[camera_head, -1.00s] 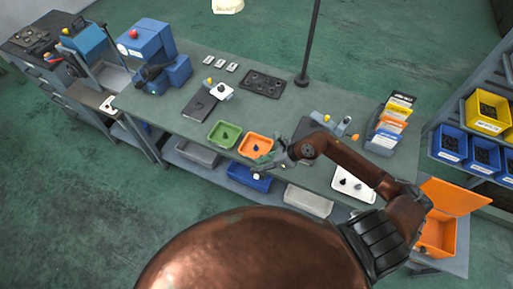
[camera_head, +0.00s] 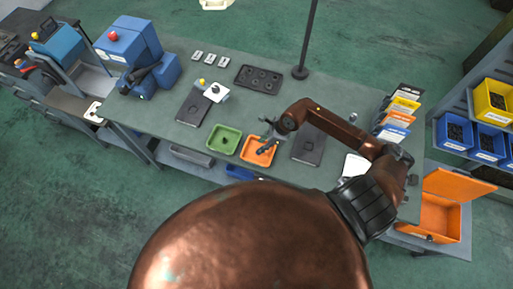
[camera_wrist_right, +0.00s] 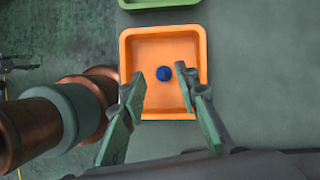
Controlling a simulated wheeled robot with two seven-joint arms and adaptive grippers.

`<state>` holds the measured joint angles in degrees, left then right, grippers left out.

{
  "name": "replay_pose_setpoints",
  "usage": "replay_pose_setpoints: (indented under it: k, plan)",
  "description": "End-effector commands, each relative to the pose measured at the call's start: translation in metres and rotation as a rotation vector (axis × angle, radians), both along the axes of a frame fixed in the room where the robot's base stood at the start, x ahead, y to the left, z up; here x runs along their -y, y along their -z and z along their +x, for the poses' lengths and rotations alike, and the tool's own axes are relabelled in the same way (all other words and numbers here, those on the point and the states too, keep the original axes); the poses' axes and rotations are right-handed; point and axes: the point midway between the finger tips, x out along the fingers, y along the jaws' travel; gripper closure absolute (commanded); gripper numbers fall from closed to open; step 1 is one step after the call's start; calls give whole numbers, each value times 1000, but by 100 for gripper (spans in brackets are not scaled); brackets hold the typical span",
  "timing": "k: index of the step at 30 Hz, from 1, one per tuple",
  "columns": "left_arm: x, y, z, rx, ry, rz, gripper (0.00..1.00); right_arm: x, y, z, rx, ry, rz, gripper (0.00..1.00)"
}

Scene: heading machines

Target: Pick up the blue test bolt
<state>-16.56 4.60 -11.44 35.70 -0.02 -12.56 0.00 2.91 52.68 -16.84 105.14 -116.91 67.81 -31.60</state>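The blue bolt (camera_wrist_right: 164,73) lies near the middle of a square orange tray (camera_wrist_right: 150,47) in the right wrist view. The same orange tray (camera_head: 250,156) sits at the front edge of the bench in the head view, where my gripper covers much of it and I cannot make out the bolt. My right gripper (camera_head: 266,142) is over this tray. In the wrist view its two fingers (camera_wrist_right: 168,95) are spread apart and empty, with the bolt ahead between their tips. My left gripper is not in view.
A green tray (camera_head: 224,131) stands just left of the orange one. A dark flat pad (camera_head: 308,147) lies right of it, near my forearm. A black holed plate (camera_head: 258,79) and a pole (camera_head: 306,40) are further back. A blue machine (camera_head: 130,45) stands at the left.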

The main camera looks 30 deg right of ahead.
Motion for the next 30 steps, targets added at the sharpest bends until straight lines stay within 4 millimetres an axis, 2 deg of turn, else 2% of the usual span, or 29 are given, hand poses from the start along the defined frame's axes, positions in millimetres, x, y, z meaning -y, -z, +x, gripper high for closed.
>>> replay_pose_setpoints:
  k: [3,8,11,13,16,19,22,30]
  plan:
    - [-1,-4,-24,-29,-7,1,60,0,9,0,-4,9,2,71]
    - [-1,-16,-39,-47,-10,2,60,-5,29,5,-5,13,4,71]
    - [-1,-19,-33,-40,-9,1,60,-9,42,9,-3,11,2,71]
    - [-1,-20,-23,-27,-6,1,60,-11,48,11,-1,11,1,71]
    - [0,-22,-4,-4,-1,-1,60,-12,53,12,-1,9,0,71]
    - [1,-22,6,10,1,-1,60,-12,53,12,0,7,-1,71]
    - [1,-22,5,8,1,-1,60,-13,53,12,-1,5,-1,72]
    - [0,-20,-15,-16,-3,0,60,-13,53,13,-1,5,-1,91]
